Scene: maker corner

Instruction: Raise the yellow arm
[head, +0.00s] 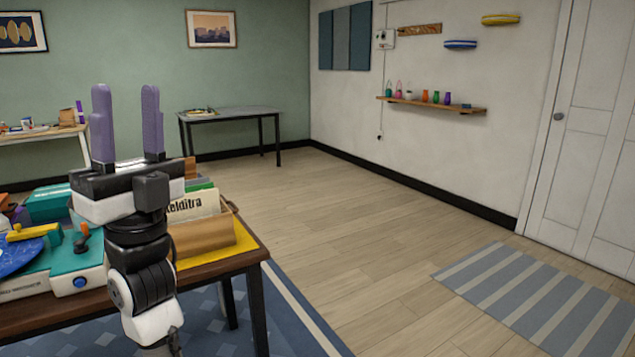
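The yellow arm (34,231) is at the left edge in the head view. It belongs to a teal and white record player (75,262) on the wooden table and lies low beside a dark blue disc (18,255). Whether it touches the disc I cannot tell. An orange lever (82,237) stands to its right and a blue button (80,282) is on the front corner. My gripper (127,125) has two purple fingers pointing up, wide apart with nothing between them. It is to the right of the yellow arm and apart from it.
A brown file box with papers (215,236) stands in a yellow tray (248,243) at the wooden table's (190,282) right end. Teal boxes (48,204) lie behind the player. A grey table (230,113) stands at the back. The floor to the right is clear, with a striped rug (540,297).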

